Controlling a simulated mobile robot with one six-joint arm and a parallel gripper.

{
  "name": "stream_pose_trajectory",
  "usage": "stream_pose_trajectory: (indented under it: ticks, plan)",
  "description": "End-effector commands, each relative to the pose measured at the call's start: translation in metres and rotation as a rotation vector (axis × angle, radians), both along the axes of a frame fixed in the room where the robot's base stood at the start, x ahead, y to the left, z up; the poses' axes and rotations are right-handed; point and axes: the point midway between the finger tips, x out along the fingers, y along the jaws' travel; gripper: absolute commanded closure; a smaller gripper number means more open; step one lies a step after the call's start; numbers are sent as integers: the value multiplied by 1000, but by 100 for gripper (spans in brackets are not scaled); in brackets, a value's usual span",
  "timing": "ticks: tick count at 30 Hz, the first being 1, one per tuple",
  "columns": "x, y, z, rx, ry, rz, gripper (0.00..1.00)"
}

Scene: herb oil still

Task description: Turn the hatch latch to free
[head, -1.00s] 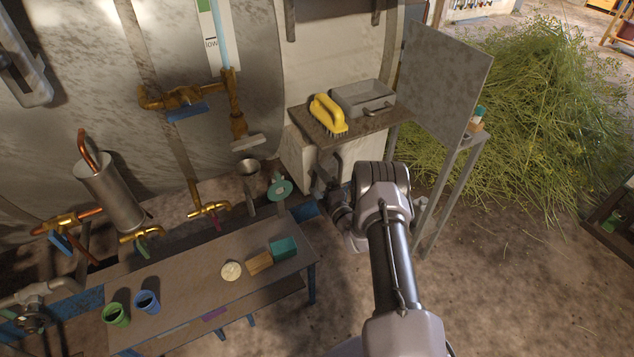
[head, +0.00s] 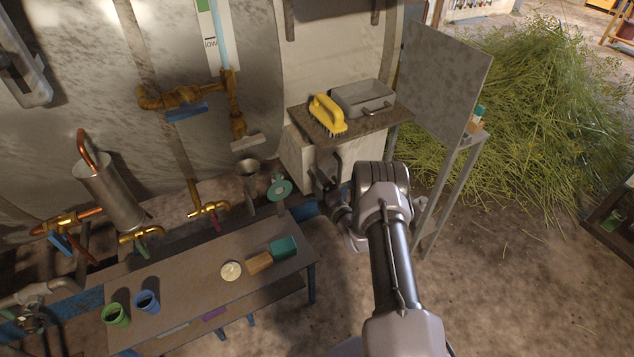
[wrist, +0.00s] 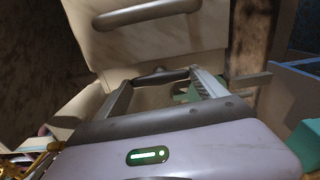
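A cream hatch panel (wrist: 150,45) fills the upper wrist view; its pale side also shows under the shelf in the head view (head: 297,158). A dark bar-shaped handle (wrist: 160,76), which looks like the latch, lies nearly level across the panel's lower part. My gripper (wrist: 158,82) is open, with one finger on either side of this bar. Whether the fingers touch it I cannot tell. In the head view my gripper (head: 323,184) is below the shelf, partly hidden by my wrist. Another dark handle (wrist: 145,14) is higher on the panel.
A shelf (head: 365,128) above my gripper holds a yellow brush (head: 327,113) and a grey lidded box (head: 362,97). A grey upright panel (head: 445,85) stands to the right. A low bench (head: 190,290) with cups and blocks is at left.

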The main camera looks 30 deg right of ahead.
Motion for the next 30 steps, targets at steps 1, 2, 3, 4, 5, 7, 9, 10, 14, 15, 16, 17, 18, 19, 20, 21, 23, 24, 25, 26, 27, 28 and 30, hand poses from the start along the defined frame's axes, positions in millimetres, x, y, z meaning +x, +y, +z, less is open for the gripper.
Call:
stream_pose_trajectory:
  ticks: [1, 2, 3, 4, 5, 7, 9, 10, 14, 15, 16, 17, 18, 19, 20, 21, 23, 24, 25, 26, 27, 28, 30]
  plan:
    - [-1, 1, -2, 1, 3, 1, 10]
    - [-1, 1, -2, 1, 3, 1, 4]
    - [-1, 1, -1, 1, 2, 1, 0]
    - [-1, 1, -1, 1, 2, 1, 0]
    - [0, 1, -1, 1, 2, 1, 0]
    - [0, 0, -1, 1, 1, 1, 0]
    - [-1, 0, -1, 1, 1, 1, 0]
    - [-2, 0, 0, 1, 1, 1, 0]
    - [-18, -1, 2, 3, 4, -1, 0]
    - [-27, -2, 3, 3, 4, -2, 0]
    - [-36, -2, 4, 4, 5, -2, 0]
    - [-45, -3, 4, 4, 5, -3, 0]
    - [-59, -3, 5, 5, 6, -3, 0]
    - [-69, -4, 5, 5, 6, -4, 0]
    - [-79, -4, 5, 4, 5, -4, 0]
    - [-93, -4, 5, 5, 6, -4, 0]
    - [-113, -5, 4, 4, 5, -4, 0]
    - [-125, -5, 4, 4, 5, -4, 0]
    - [-133, -5, 3, 4, 5, -4, 0]
    - [-140, -6, 3, 3, 4, -4, 0]
    - [-149, -5, 3, 3, 3, -2, 0]
    - [-155, -6, 2, 4, 4, -3, 0]
    - [-165, -6, 1, 2, 3, -2, 0]
